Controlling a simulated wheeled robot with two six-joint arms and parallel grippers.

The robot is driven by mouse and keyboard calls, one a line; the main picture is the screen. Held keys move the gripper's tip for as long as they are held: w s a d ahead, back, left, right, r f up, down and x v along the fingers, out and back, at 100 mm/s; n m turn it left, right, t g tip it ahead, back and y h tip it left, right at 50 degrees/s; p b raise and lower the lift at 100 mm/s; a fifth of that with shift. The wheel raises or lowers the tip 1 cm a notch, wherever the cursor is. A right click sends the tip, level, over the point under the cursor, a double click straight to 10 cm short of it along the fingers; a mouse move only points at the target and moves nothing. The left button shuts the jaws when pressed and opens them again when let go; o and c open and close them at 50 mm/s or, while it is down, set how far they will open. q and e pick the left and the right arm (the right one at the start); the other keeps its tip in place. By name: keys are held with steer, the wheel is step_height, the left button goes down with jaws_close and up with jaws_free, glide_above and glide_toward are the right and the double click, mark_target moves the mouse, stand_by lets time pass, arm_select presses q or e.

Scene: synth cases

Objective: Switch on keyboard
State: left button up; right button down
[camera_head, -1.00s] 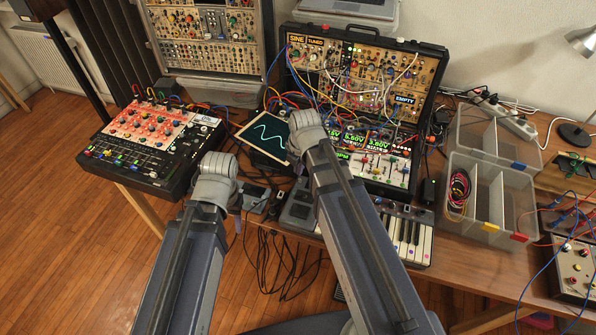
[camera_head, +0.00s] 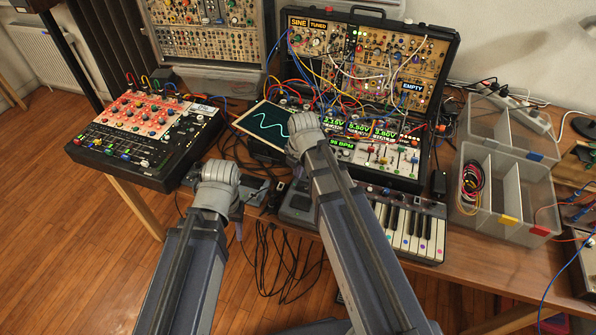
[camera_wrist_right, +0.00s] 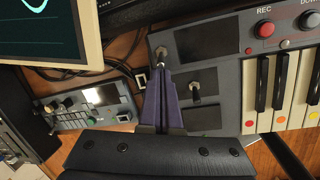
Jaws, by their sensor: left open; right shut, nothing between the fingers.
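The keyboard (camera_head: 408,230) lies at the table's front edge in the head view, its left part hidden by my right arm. In the right wrist view its dark panel (camera_wrist_right: 226,75) shows two small toggle switches, one (camera_wrist_right: 161,52) at the upper left and one (camera_wrist_right: 196,90) below it. My right gripper (camera_wrist_right: 162,72) has its purple fingers together and empty, tips just below the upper-left toggle; I cannot tell whether they touch. My left gripper (camera_head: 239,226) is open and mostly hidden beyond its wrist, left of the keyboard near the table edge.
A red-and-black mixer (camera_head: 150,135) stands at the left, a screen with a wave (camera_head: 262,124) behind my arms. A synth case (camera_head: 375,60) with cables stands behind the keyboard. A clear divided bin (camera_head: 512,200) is to its right. Cables hang below the table edge.

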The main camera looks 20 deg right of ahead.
steer(key=shift+w+d+r+g+y+p, duration=0.2)
steer(key=shift+w+g+y+p, duration=0.15)
steer(key=shift+g, duration=0.25)
stand_by(0.3)
steer(key=shift+w+d+r, duration=0.2)
steer(key=shift+w+d, duration=0.05)
steer(key=shift+w, duration=0.05)
steer(key=shift+w+d, duration=0.15)
steer(key=shift+w, duration=0.25)
steer(key=shift+w+d+r+g+y+p, duration=0.1)
steer(key=shift+w+g+y+p, duration=0.05)
steer(key=shift+g+y+p, duration=0.3)
steer(key=shift+s, duration=0.2)
steer(key=shift+r, duration=0.15)
